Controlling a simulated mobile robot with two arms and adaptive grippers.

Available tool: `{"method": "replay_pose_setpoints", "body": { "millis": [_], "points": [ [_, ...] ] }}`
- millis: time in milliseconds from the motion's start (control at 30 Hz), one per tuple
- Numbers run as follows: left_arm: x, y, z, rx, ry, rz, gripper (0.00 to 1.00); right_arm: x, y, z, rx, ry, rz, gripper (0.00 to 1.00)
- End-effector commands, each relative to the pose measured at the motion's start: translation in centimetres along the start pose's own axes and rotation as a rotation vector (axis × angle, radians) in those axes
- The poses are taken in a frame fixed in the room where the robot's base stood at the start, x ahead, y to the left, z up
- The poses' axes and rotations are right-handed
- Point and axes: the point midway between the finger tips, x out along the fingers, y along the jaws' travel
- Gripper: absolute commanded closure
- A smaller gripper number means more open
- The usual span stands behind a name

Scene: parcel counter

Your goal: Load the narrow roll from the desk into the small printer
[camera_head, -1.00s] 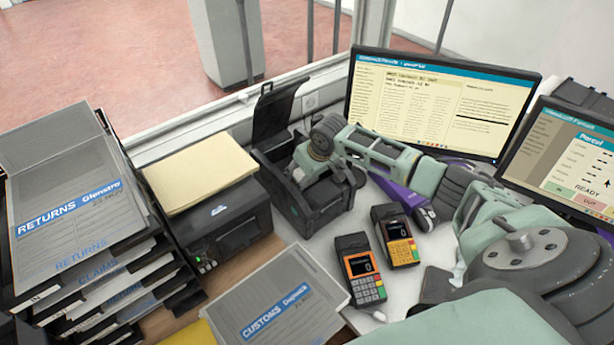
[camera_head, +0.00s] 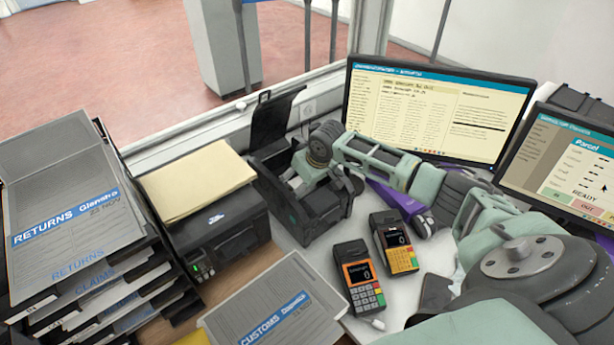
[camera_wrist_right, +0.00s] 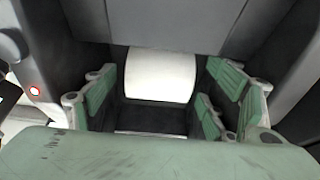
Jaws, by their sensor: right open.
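The small printer (camera_head: 318,218) is a black box with its lid (camera_head: 273,118) raised, behind the two card terminals. My right gripper (camera_head: 318,180) reaches down into its open top in the head view, and its fingertips are hidden there. In the right wrist view the white narrow roll (camera_wrist_right: 160,76) lies in a dark bay between grey walls. The right gripper (camera_wrist_right: 160,100) is open there, its green pads on both sides of the roll with gaps. The roll is hidden in the head view. My left gripper is not in view.
A wider black printer (camera_head: 220,238) with a yellowish paper stack (camera_head: 195,180) stands left of the small printer. Two card terminals (camera_head: 358,276) (camera_head: 394,243) stand in front. Monitors (camera_head: 440,108) (camera_head: 565,165) are behind and right. A tray stack (camera_head: 85,230) fills the left, a customs folder (camera_head: 275,312) the front.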

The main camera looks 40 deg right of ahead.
Motion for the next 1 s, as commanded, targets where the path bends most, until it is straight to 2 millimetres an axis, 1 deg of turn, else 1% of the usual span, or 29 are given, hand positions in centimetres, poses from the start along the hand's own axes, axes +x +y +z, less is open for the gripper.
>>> {"method": "replay_pose_setpoints", "body": {
  "millis": [167, 300, 400, 500, 600, 700, 1000],
  "points": [
    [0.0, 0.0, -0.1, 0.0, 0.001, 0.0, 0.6, -3.1, 0.1, 0.0, -0.003, 0.003, 0.002, 0.22],
    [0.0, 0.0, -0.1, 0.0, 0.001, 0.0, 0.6, -6.2, 0.1, -0.1, -0.003, 0.004, 0.002, 0.22],
    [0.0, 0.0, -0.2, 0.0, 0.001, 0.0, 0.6, -8.2, 0.1, -0.1, -0.003, 0.004, 0.003, 0.22],
    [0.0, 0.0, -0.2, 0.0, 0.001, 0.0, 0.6, -9.8, 0.1, -0.1, -0.001, 0.003, 0.001, 0.22],
    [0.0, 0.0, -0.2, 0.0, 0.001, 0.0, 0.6, -10.8, 0.1, -0.1, -0.001, 0.002, 0.002, 0.22],
    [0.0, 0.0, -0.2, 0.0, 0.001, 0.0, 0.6, -11.2, 0.0, 0.0, -0.002, 0.001, 0.001, 0.22],
    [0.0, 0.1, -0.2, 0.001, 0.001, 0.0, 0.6, -11.4, 0.0, 0.0, -0.001, 0.001, 0.001, 0.22]
  ]
}}
